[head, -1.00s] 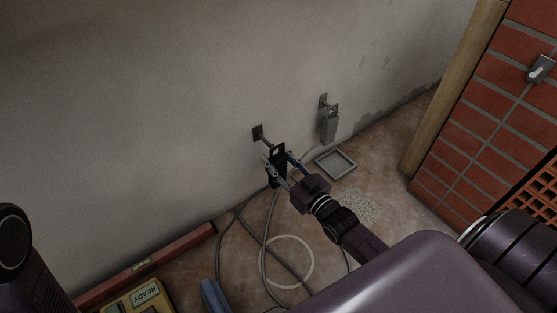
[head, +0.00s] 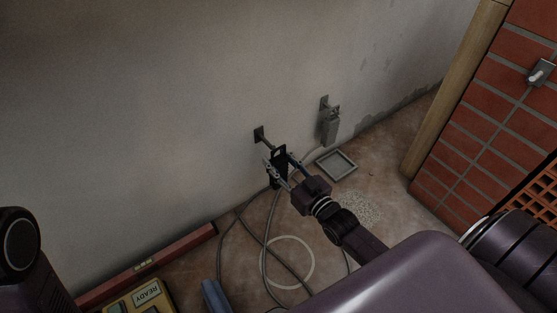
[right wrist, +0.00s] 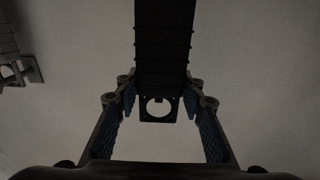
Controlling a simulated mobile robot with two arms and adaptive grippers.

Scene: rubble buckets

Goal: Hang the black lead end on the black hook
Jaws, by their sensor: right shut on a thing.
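The black hook (head: 260,134) sticks out from the pale wall, a dark plate with a short rod. My right gripper (head: 280,167) is shut on the black lead end (head: 278,154), which stands upright with its eye at the top. The eye is close to the rod's tip; I cannot tell whether the rod passes through it. In the right wrist view the black lead end (right wrist: 165,45) lies between the fingers (right wrist: 160,110), with a round hole showing; the black hook cannot be made out there. My left gripper is not in view.
A grey lead end (head: 330,127) hangs at a second hook (head: 324,103) to the right. A grey tray (head: 336,164), cable loops (head: 290,262) and a red level (head: 150,264) lie on the floor. A brick wall (head: 470,130) bounds the right.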

